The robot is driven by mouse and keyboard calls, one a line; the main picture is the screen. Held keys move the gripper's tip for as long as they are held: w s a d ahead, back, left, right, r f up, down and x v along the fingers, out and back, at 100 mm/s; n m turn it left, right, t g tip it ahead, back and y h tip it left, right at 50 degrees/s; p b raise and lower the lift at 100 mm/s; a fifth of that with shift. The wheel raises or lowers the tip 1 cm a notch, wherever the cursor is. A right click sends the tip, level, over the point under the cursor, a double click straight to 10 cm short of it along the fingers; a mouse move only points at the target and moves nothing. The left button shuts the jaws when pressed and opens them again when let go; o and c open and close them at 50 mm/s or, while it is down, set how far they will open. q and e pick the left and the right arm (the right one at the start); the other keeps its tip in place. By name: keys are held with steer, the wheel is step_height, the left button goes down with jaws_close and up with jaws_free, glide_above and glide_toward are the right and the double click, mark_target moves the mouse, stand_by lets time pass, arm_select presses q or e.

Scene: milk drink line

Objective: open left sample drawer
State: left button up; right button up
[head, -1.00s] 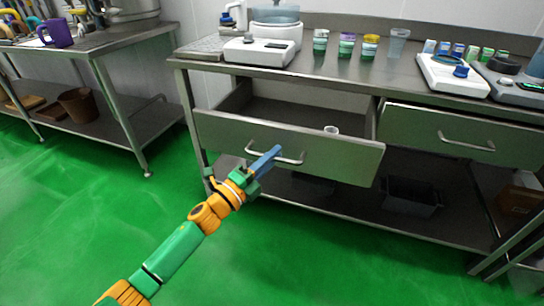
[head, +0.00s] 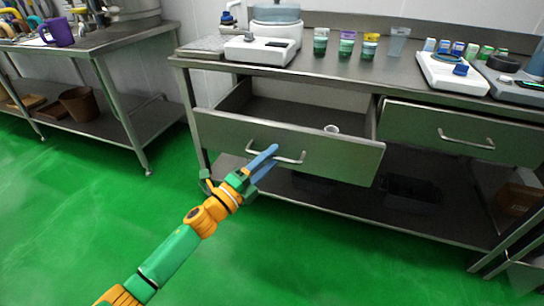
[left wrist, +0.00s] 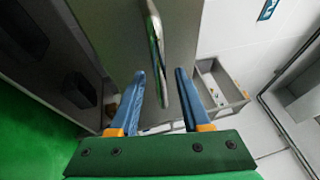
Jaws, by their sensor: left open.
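The left sample drawer (head: 330,157) is pulled out from the steel bench, and its inside shows with a small white cup (head: 331,129) in it. Its bar handle (head: 285,155) runs across the front panel. My left gripper (head: 268,162) is open at the left part of the handle, with its blue fingers apart. In the left wrist view the handle (left wrist: 156,60) lies ahead of and between the two open fingers (left wrist: 158,100), and nothing is clamped. My right gripper is not in view.
A second drawer (head: 460,132) on the right is shut. The bench top (head: 340,70) holds scales, several cups and bottles. A lower shelf (head: 340,200) carries dark bins. A side table (head: 95,40) stands at the left. The green floor in front is clear.

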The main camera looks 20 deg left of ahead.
arm_select(q)
steer(key=r+v, duration=0.1)
steer(key=v, duration=0.5)
steer(key=shift+f, duration=0.4)
